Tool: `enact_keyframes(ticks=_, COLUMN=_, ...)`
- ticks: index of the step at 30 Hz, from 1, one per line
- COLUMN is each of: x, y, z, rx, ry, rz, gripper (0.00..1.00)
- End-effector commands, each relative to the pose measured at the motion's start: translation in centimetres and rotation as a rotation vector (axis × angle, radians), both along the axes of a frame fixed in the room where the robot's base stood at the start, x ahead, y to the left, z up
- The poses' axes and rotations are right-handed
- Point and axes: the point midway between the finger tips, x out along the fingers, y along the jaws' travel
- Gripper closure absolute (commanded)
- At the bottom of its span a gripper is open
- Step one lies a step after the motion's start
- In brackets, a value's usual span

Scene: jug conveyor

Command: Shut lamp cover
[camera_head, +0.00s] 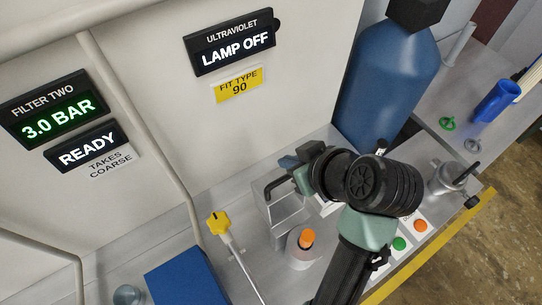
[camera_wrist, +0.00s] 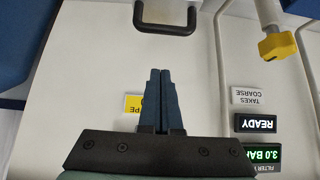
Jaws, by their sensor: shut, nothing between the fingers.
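The lamp unit is a grey metal housing (camera_head: 280,212) on the bench below the LAMP OFF display, partly hidden by my arm. A black bar handle (camera_head: 276,184) is at its upper left; a black handle also shows at the top of the wrist view (camera_wrist: 167,28). I cannot tell clearly how far the cover stands open. My gripper (camera_head: 290,162) is beside the handle in the head view, its fingers shut together and empty. In the wrist view my gripper (camera_wrist: 159,72) points toward the handle, with a gap between them.
The LAMP OFF display (camera_head: 235,42) and a yellow FIT TYPE 90 label (camera_head: 238,85) are on the wall. A yellow-knobbed valve (camera_head: 218,223) and blue box (camera_head: 186,280) stand left. An orange-capped cylinder (camera_head: 306,240) is in front; a large blue tank (camera_head: 385,85) stands behind.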

Motion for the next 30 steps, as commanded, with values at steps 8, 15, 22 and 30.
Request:
enact_keyframes(ticks=8, x=2.8, y=2.2, z=-3.7, rx=-0.001, ry=0.003, rz=0.001, gripper=1.00)
enact_keyframes(ticks=15, x=4.7, y=3.4, z=-6.5, rx=-0.002, ry=0.002, rz=-0.004, gripper=1.00)
enact_keyframes(ticks=22, x=2.3, y=1.7, z=-6.6, rx=-0.001, ry=-0.002, rz=-0.005, gripper=1.00)
enact_keyframes(ticks=30, x=1.7, y=1.2, z=-6.9, rx=-0.002, ry=-0.004, rz=-0.004, gripper=1.00)
